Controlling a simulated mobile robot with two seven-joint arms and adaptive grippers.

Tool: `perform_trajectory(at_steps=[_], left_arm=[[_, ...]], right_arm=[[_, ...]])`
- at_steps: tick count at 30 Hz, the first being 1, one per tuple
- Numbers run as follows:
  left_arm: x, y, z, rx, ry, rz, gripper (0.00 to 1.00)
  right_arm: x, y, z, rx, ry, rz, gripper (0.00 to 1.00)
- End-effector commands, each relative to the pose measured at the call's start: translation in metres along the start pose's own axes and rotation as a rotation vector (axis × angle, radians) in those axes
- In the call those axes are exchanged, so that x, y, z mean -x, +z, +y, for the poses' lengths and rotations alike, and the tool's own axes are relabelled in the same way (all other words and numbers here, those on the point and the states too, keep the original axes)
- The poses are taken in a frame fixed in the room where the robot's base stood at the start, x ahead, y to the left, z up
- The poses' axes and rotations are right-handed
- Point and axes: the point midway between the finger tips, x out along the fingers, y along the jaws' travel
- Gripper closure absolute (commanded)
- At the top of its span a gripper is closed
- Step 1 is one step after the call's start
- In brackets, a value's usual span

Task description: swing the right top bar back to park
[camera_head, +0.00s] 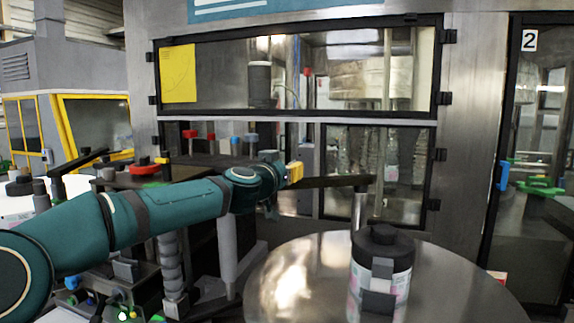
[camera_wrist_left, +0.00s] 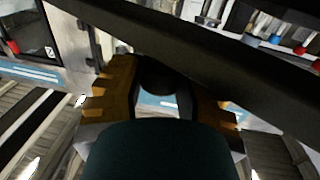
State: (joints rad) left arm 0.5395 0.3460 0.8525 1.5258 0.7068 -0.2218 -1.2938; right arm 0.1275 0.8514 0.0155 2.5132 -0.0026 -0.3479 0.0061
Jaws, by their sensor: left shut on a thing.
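The right top bar (camera_head: 338,182) is a long flat black bar. Its right end sits on an upright metal post (camera_head: 361,208) by the round steel table, and its left end reaches to my left gripper (camera_head: 292,172). My left gripper has yellow fingertips and is shut on the bar's left end. In the left wrist view the black bar (camera_wrist_left: 225,48) crosses the top at a slant, and a dark round knob (camera_wrist_left: 158,79) sits between the yellow fingers of the gripper (camera_wrist_left: 160,98). My right gripper is not in view.
A round steel table (camera_head: 300,285) at front right carries a black-topped reel or canister (camera_head: 382,245). A machine cabinet with glass doors (camera_head: 375,165) stands behind. Another dark bar (camera_head: 85,159) and a red knob (camera_head: 144,169) are at left.

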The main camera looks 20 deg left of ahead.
Motion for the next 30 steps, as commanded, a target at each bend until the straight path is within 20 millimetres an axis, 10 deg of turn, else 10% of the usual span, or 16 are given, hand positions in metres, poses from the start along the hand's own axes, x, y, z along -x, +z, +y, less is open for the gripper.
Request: perform_trajectory(at_steps=[18,30], left_arm=[[-0.073,-0.008,-0.081,-0.001,-0.444,0.0,1.0],[-0.096,-0.004,-0.148,-0.001,-0.589,0.004,1.0]], right_arm=[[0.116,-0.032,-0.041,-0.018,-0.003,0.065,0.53],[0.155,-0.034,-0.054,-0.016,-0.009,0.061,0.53]])
